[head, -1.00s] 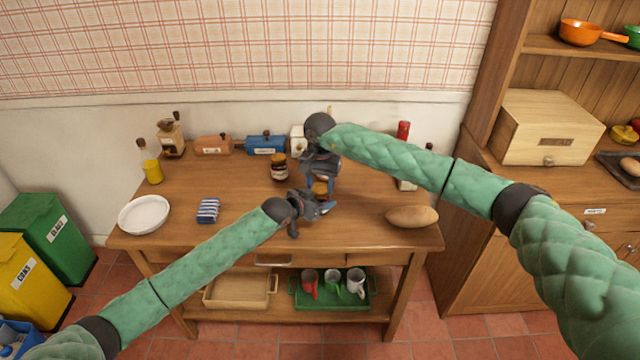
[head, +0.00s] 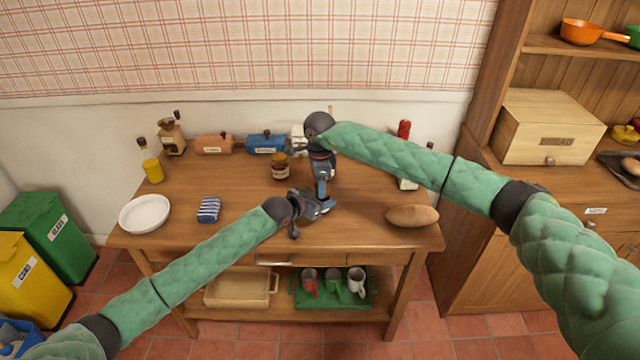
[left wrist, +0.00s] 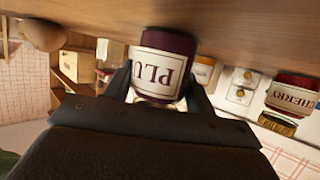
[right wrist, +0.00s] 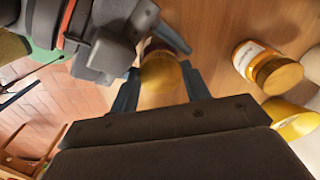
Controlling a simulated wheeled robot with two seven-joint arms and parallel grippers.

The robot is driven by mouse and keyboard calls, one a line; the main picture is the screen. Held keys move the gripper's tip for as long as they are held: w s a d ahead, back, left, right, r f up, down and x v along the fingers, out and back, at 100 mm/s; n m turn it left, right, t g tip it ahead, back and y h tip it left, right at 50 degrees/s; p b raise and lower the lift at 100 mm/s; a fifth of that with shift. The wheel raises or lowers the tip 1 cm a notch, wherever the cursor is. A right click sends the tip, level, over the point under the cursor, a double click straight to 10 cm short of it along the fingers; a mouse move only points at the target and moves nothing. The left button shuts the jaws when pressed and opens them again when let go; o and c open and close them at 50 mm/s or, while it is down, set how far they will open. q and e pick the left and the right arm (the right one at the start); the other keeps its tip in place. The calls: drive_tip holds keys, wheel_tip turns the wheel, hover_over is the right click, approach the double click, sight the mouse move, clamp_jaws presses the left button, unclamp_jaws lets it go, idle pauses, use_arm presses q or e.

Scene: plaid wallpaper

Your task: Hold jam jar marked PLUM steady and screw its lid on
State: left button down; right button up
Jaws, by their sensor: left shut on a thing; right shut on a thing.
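The PLUM jar (left wrist: 162,68) is dark with a white label and stands between my left gripper's fingers, at the table surface. My left gripper (head: 326,208) is shut on it, low over the table. In the right wrist view, the gold lid (right wrist: 162,78) sits between the fingers of my right gripper (right wrist: 160,88), in line with the jar. My right gripper (head: 321,192) is shut on the lid from above. In the head view, the grippers hide most of jar and lid. I cannot tell whether the lid is seated on the thread.
A CHERRY jar (left wrist: 292,95) with a gold lid stands close by; it is also in the head view (head: 280,168). The table (head: 240,235) also holds a striped cloth (head: 208,209), a white plate (head: 145,213) and a loaf (head: 412,216).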

idle(0.3)
drive_tip(key=o, duration=0.9)
drive_tip(key=shift+o, duration=0.2)
drive_tip(key=shift+r, duration=0.1)
drive_tip(key=shift+r, duration=2.2)
drive_tip(key=shift+c, duration=0.3)
